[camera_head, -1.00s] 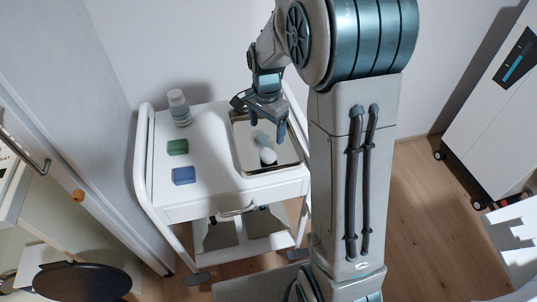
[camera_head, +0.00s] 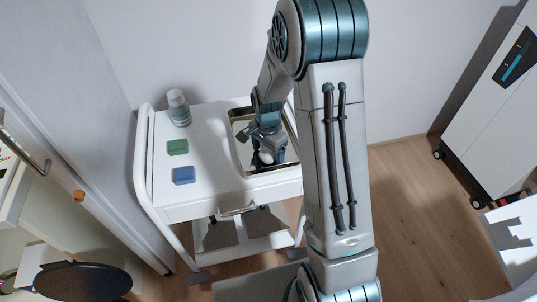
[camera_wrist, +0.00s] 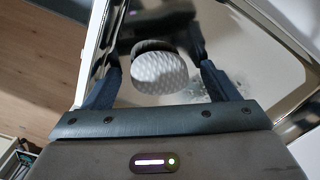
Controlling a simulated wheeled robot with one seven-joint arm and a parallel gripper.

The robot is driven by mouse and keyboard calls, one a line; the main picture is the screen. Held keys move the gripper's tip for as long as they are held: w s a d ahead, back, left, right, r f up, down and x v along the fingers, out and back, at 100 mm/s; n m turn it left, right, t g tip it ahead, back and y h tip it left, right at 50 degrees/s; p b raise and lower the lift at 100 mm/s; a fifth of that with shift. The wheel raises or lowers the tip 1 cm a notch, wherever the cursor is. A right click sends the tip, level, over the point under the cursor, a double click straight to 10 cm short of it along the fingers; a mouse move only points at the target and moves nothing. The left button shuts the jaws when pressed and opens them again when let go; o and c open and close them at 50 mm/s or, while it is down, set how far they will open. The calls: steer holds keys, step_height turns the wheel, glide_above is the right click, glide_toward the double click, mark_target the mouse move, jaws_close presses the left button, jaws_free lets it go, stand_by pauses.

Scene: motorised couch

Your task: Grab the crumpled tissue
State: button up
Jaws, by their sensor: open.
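The crumpled tissue appears to be the white, rounded, dimpled wad (camera_wrist: 160,73) in the metal tray (camera_wrist: 262,50). In the head view the wad (camera_head: 266,157) shows as a small white patch near the tray's front side, partly covered by my gripper (camera_head: 267,161). In the wrist view my gripper (camera_wrist: 160,62) is open, with one dark blue finger on each side of the wad. Gaps show between the wad and both fingers. I cannot tell the exact height of the fingertips above the tray floor.
The tray sits on a white cart (camera_head: 215,185), its raised rim around my gripper. A capped bottle (camera_head: 179,108), a green block (camera_head: 177,147) and a blue block (camera_head: 184,175) stand left of it. A pale mottled patch (camera_wrist: 228,88) lies on the tray floor, unclear.

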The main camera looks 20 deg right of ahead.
steer(key=c, duration=1.1)
steer(key=shift+r, duration=0.15)
